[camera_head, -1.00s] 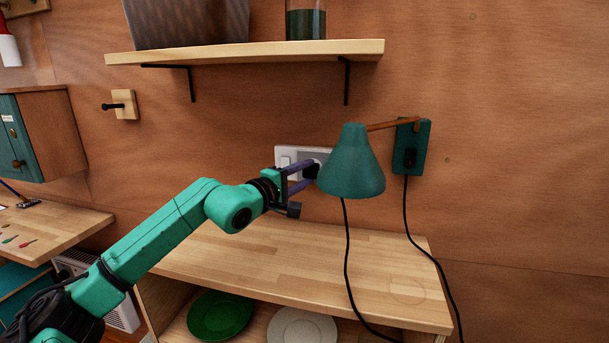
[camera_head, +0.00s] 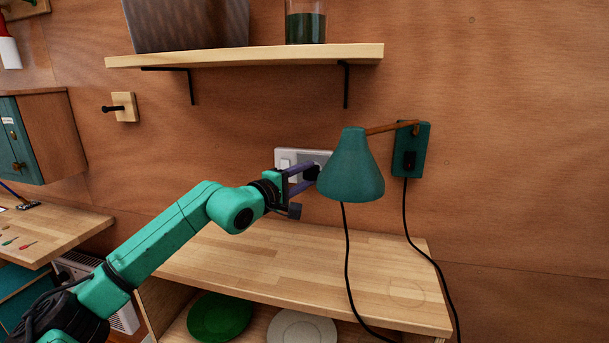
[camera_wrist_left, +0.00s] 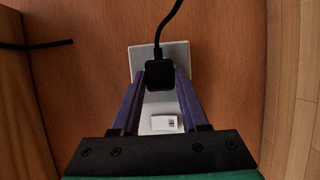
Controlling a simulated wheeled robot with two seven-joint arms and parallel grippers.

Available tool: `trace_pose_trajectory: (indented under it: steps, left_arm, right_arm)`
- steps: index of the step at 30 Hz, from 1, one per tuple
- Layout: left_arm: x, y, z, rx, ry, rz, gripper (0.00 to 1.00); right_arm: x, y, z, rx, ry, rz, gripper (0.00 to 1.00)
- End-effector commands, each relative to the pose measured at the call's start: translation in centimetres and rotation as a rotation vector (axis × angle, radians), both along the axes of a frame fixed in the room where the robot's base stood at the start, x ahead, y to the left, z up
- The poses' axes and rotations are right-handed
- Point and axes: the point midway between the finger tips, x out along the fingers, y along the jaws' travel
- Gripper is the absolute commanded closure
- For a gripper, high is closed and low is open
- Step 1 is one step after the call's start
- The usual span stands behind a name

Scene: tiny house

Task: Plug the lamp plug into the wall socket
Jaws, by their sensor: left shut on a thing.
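The black lamp plug (camera_wrist_left: 160,74) is between the fingertips of my left gripper (camera_wrist_left: 160,85) in the left wrist view, with its cord running up and away. My left gripper (camera_head: 308,178) is shut on the plug at the wall socket (camera_head: 289,155) in the head view. The white socket plate (camera_wrist_left: 136,64) lies behind the plug in the wrist view. The plug covers the socket holes, so I cannot tell how far in it sits. The green lamp (camera_head: 351,170) hangs on its wall arm just right of the gripper and partly hides the plug. My right gripper is not in view.
A wooden shelf (camera_head: 270,56) with a dark panel and a jar is above the socket. A wooden counter (camera_head: 290,262) is below, with plates underneath. The lamp's black cord (camera_head: 347,250) hangs down over the counter. The counter top is mostly clear.

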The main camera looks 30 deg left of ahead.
Motion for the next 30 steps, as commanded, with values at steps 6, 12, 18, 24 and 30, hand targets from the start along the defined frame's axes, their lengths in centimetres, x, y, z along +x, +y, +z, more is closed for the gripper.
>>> trace_pose_trajectory:
  steps: [6, 12, 18, 24, 30]
  left_arm:
    - [0.2, 0.1, 0.1, -0.001, -0.002, 0.0, 0.22]
    - [0.2, 0.1, 0.1, -0.001, -0.001, 0.0, 0.21]
    - [-0.4, 0.3, -0.3, 0.0, -0.001, 0.003, 0.21]
    - [-3.5, 1.0, -1.0, 0.009, 0.002, 0.007, 0.21]
    - [-6.1, 0.7, -0.7, 0.013, 0.001, -0.007, 0.21]
  right_arm:
    - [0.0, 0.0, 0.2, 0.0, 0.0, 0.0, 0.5]
    - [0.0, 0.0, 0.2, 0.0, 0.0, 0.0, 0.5]
    - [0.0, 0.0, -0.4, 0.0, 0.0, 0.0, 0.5]
    - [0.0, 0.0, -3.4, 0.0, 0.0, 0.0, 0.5]
    - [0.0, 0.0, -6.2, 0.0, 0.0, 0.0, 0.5]
